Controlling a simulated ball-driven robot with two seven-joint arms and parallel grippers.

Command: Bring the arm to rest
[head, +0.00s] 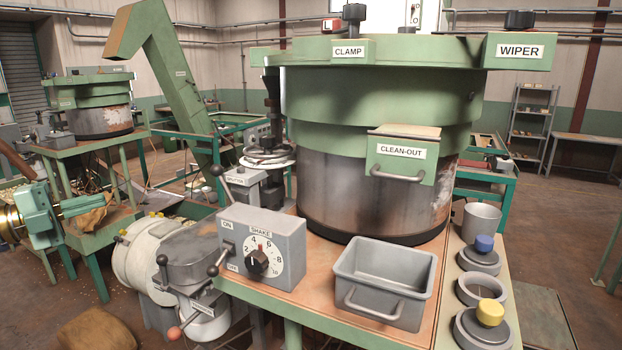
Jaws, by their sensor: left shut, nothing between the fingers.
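My left gripper (98,204) is at the left edge of the head view, with a teal body and a brass-coloured arm link behind it. My right gripper is not in view.
A near green hopper (375,95) stands on a bench with a grey tray (385,262), a SHAKE dial box (290,240) and several round pots. Levers with ball knobs stick out beside a white drum (135,262). A far hopper (100,120) stands behind.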

